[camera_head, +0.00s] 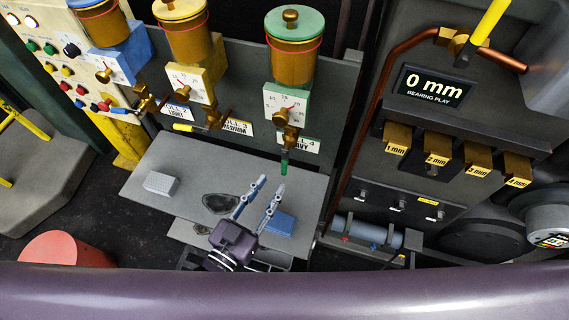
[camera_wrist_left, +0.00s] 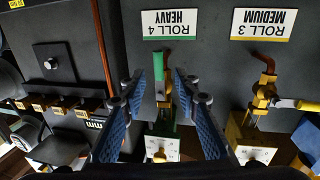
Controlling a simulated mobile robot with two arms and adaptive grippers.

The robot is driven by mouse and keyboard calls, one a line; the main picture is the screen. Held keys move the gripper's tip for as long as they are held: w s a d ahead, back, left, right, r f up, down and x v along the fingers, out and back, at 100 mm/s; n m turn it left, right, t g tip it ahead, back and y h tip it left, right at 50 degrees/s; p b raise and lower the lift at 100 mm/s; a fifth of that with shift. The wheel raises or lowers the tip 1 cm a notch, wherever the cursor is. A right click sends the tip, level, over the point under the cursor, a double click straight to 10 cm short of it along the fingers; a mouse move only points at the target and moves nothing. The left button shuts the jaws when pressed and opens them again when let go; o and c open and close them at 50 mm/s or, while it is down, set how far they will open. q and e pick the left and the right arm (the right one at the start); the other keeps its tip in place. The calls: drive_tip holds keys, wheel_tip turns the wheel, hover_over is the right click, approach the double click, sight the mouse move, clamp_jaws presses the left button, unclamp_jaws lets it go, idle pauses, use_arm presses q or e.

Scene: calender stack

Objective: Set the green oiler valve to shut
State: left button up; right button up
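The green oiler (camera_head: 291,60) has an amber jar, a green lid and a white dial. Below its dial is a brass valve (camera_head: 290,137) with a green-tipped lever (camera_head: 284,164) pointing down in the picture. My left gripper (camera_head: 267,185) is open and empty, its fingers pointing up towards the lever from below it in the picture. In the left wrist view the green lever tip (camera_wrist_left: 158,66) shows between the two blue-padded fingers (camera_wrist_left: 155,85), and contact is not visible. The ROLL 4 HEAVY label (camera_wrist_left: 170,23) appears upside down there. My right gripper is not in view.
The yellow oiler (camera_head: 190,45) and blue oiler (camera_head: 107,40) stand to the left, their levers pointing sideways. A grey shelf (camera_head: 150,205) below holds a light grey block (camera_head: 161,184), a dark stain (camera_head: 220,203) and a blue block (camera_head: 280,224). Brass weights (camera_head: 436,149) hang at right.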

sight(283, 169)
use_arm(q)
drive_tip(key=x, duration=0.2)
drive_tip(key=p+x, duration=0.1)
drive_tip(key=x, duration=0.4)
drive_tip(key=shift+w+d+r, duration=0.25)
drive_tip(key=shift+w+d, duration=0.05)
clamp_jaws()
